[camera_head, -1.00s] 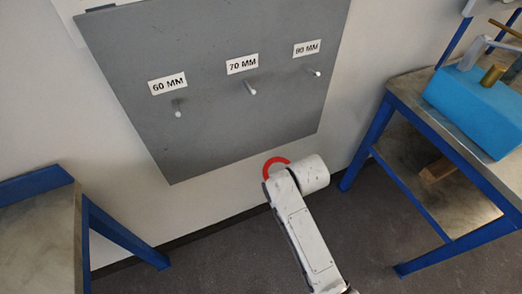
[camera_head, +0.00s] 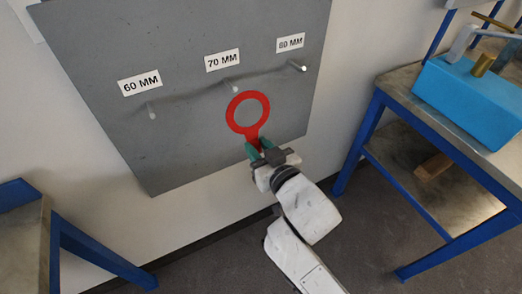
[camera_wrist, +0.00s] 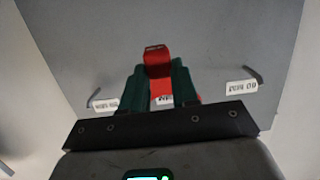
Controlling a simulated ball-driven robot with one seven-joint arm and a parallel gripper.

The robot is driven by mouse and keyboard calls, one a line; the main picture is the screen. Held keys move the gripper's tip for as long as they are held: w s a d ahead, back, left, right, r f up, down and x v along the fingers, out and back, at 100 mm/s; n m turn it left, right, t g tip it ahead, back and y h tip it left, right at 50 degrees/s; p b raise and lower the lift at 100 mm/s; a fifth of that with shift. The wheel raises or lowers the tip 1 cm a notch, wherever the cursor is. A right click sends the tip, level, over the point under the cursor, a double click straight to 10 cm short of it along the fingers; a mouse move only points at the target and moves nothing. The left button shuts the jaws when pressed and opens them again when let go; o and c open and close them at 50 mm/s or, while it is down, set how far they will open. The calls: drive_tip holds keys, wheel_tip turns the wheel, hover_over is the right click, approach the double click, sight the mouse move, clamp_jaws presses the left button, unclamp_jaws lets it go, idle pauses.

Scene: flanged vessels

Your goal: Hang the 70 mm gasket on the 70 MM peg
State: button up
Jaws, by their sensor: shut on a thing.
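My gripper (camera_head: 257,149) has green fingers, shut on the tab of a red ring gasket (camera_head: 252,131). The ring is held up above the fingers, its open hole facing the head camera, in front of the grey board. The 70 MM peg (camera_head: 232,86) sticks out under its 70 MM label (camera_head: 222,60). In the head view the peg tip shows just above and left of the ring, outside its hole. In the wrist view the red gasket (camera_wrist: 158,66) shows between the green fingers; I cannot make out the 70 MM peg there.
The grey board (camera_head: 190,150) also bears a 60 MM peg (camera_head: 151,111) at left and an 80 MM peg (camera_head: 300,67) at right. A blue-legged bench (camera_head: 400,85) with a blue box (camera_head: 465,100) stands at right. Another bench (camera_head: 25,245) stands at lower left.

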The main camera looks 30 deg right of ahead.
drive_tip(key=x, duration=1)
drive_tip(key=shift+r, duration=0.25)
idle(0.8)
idle(0.5)
drive_tip(key=o, duration=1)
drive_tip(key=shift+o, duration=0.2)
drive_tip(key=b+v, duration=0.1)
drive_tip(key=v, duration=0.9)
drive_tip(key=shift+s, duration=0.35)
